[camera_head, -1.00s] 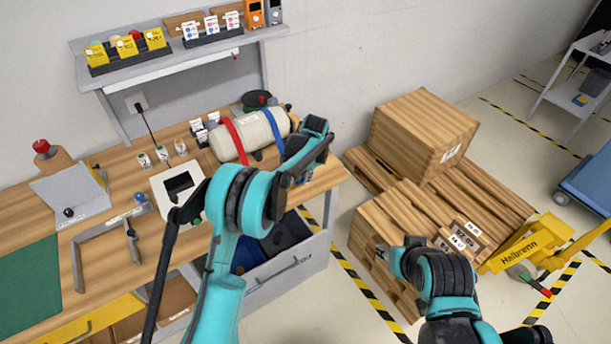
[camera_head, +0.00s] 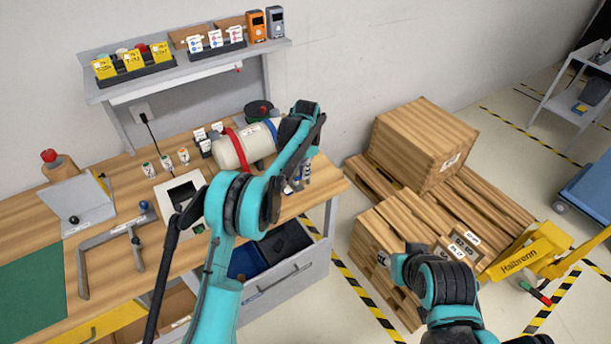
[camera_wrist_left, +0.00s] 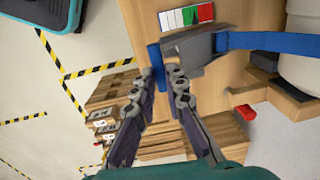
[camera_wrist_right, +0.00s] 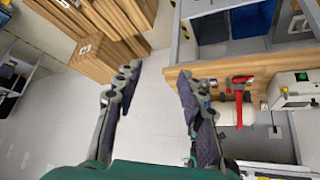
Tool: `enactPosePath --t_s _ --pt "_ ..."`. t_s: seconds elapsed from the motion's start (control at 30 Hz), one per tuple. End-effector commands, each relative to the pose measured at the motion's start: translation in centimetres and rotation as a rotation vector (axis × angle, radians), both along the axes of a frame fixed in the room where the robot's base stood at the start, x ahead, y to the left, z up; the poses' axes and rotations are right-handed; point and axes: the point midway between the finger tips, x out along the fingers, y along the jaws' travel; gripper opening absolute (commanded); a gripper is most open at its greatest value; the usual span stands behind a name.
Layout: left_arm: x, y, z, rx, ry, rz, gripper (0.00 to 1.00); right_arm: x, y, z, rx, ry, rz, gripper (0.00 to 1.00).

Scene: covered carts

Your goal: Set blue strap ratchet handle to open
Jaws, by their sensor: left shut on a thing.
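A cream tank (camera_head: 230,150) lies on the wooden bench with a red strap (camera_head: 238,144) and a blue strap (camera_head: 270,130) around it. My left arm covers much of the blue strap in the head view. In the left wrist view the blue strap (camera_wrist_left: 265,41) runs from the tank to a grey ratchet (camera_wrist_left: 195,46). Its blue handle end (camera_wrist_left: 154,57) lies between the fingertips of my left gripper (camera_wrist_left: 164,76), which is shut on it. The ratchet handle's exact angle is hard to tell. My right gripper (camera_wrist_right: 158,74) is open and empty, away from the bench.
A wooden crate (camera_head: 425,135) and pallets stand right of the bench, with a yellow pallet jack (camera_head: 525,255) beside them. A drawer (camera_head: 285,275) under the bench is open. Small bottles (camera_head: 165,162) and a grey bracket (camera_head: 110,240) are on the bench.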

Motion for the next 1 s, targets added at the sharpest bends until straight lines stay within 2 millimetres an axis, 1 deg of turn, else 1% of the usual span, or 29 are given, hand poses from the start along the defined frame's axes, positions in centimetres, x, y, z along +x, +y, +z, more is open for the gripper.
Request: enactPosePath --t_s 0.03,0.2,0.8,0.87,0.9,0.93,0.97,1.0 --pt "0.66 0.71 0.24 0.005 -0.013 0.005 0.00 0.00 0.00 0.19 0.000 0.000 0.000 0.40" --pt "1.17 1.22 0.74 0.008 -0.013 0.006 0.00 -0.01 0.00 0.44 0.000 0.000 0.000 0.40" --pt "1.50 1.55 0.85 0.008 -0.013 0.008 0.00 0.00 0.00 0.52 0.000 0.000 0.000 0.40" --pt "1.50 1.55 0.84 0.008 -0.013 0.008 0.00 0.03 0.02 0.51 0.002 0.000 -0.001 0.24" --pt "1.50 1.55 0.83 0.008 -0.013 0.008 0.00 0.12 0.07 0.53 0.007 -0.001 -0.007 0.14" --pt "1.50 1.55 0.83 0.008 -0.013 0.008 0.00 0.27 0.14 0.55 0.016 -0.001 -0.013 0.06" --pt "1.50 1.55 0.83 0.008 -0.013 0.008 0.00 0.47 0.25 0.59 0.028 -0.002 -0.024 0.00" --pt "1.50 1.55 0.83 0.008 -0.013 0.008 0.00 0.90 0.45 0.65 0.054 -0.004 -0.045 0.00"
